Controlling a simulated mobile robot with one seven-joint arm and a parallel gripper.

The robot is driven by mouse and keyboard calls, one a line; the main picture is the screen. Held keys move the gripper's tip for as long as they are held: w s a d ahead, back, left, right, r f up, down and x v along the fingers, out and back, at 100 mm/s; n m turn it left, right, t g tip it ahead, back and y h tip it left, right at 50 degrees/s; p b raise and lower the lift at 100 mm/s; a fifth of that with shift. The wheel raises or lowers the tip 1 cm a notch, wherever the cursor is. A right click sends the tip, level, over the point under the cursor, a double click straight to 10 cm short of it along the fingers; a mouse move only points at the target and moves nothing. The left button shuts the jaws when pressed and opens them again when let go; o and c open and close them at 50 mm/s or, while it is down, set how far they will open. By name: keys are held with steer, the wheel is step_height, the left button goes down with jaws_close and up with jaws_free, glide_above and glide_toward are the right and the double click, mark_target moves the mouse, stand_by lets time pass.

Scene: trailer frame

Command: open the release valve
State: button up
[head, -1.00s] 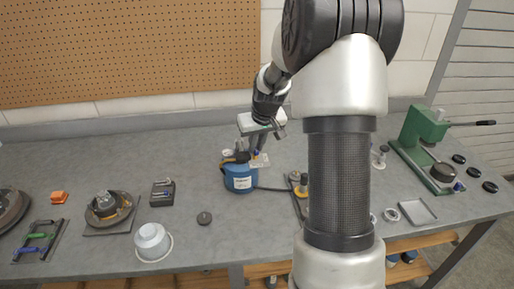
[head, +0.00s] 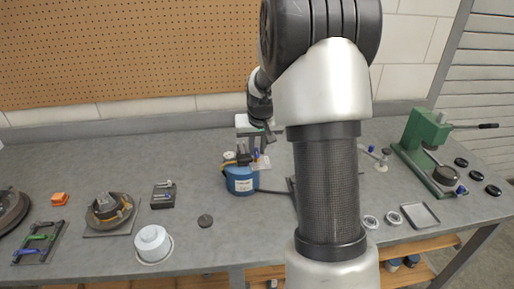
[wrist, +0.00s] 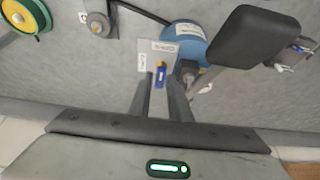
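A blue round unit (head: 240,182) stands on the bench with a dark top and a white label. It also shows in the wrist view (wrist: 182,30). A small blue and yellow lever (wrist: 160,76), probably the release valve, sits by a pale labelled plate (wrist: 147,58) beside the unit. My gripper (wrist: 162,88) is open, with one finger on each side of the lever in the wrist view. I cannot tell whether either finger touches it. In the head view my gripper (head: 255,146) points down just above the unit.
A black block (wrist: 258,42) stands tall to the right in the wrist view. A hose (head: 272,190) runs right from the unit. A white cup (head: 152,242), a dark puck (head: 205,221) and a green press (head: 425,140) stand on the bench. The back left of the bench is clear.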

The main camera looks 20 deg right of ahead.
steer(key=shift+o, duration=1)
steer(key=p+v, duration=0.1)
steer(key=v, duration=1.6)
steer(key=shift+s+r, duration=0.15)
steer(key=shift+a+r, duration=0.1)
steer(key=shift+a, duration=0.05)
steer(key=s+a+r+n+p, duration=0.1)
steer(key=s+a, duration=0.3)
steer(key=s, duration=0.4)
steer(key=s+a+r+n+t+p, duration=0.1)
steer(key=s+a+r+p, duration=0.3)
steer(key=s, duration=0.4)
steer(key=s+a+r+n+y+p, duration=0.1)
steer(key=s+a+r+p, duration=0.1)
steer(key=s+a, duration=0.3)
steer(key=s, duration=0.3)
steer(key=shift+a+r+p, duration=0.25)
steer(key=shift+a+p, duration=0.05)
steer(key=shift+p, duration=0.1)
steer(key=shift+s, duration=0.1)
